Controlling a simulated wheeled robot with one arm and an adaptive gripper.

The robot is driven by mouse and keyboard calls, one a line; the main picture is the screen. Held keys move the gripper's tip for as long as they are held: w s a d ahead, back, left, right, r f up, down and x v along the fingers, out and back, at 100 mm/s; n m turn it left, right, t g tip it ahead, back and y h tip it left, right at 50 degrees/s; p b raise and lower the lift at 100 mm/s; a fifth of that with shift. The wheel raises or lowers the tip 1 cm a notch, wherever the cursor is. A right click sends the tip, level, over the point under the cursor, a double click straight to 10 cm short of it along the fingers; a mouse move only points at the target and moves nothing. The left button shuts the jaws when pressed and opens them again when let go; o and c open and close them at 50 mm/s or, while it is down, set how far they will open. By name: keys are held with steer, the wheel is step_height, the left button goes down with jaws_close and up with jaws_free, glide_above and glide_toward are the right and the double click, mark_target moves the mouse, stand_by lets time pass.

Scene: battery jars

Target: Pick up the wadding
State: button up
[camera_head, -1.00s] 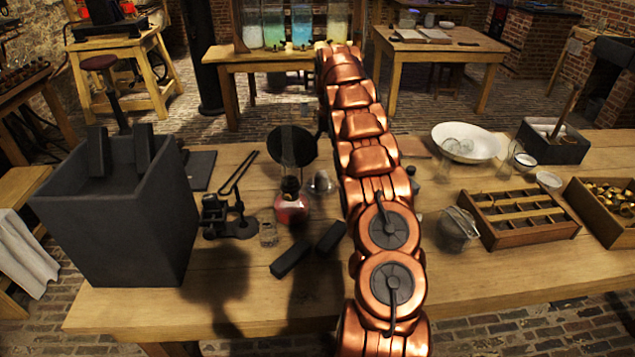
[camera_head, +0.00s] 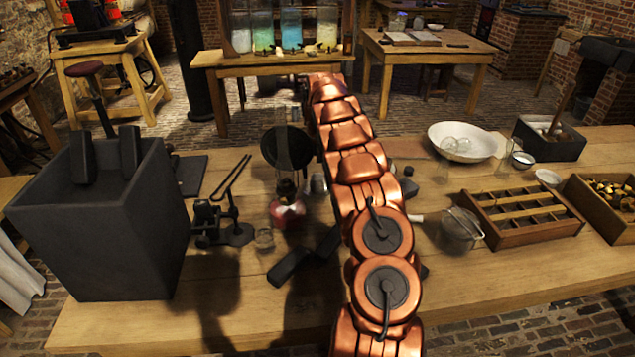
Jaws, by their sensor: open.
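I cannot pick out the wadding for certain in the head view. A small grey lump (camera_head: 318,183) stands on the workbench just left of my arm, but it is too small and partly covered to name. My copper arm runs from the bottom of the picture up over the workbench toward the back table. My gripper does not show; the arm's own links hide its end.
The workbench (camera_head: 480,285) holds a dark open box (camera_head: 100,245) at left, a red-based lamp (camera_head: 287,212), dark blocks (camera_head: 288,267), a white bowl (camera_head: 478,148) and a compartment tray (camera_head: 525,228). Glass jars (camera_head: 291,30) stand on the back table. The bench's front right is clear.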

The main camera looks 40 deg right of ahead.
mark_target(317, 176)
steer(key=shift+w+f+p, duration=0.1)
steer(key=shift+f+p, duration=0.2)
steer(key=shift+f, duration=1.2)
steer(key=shift+c, duration=0.4)
steer(key=c, duration=0.9)
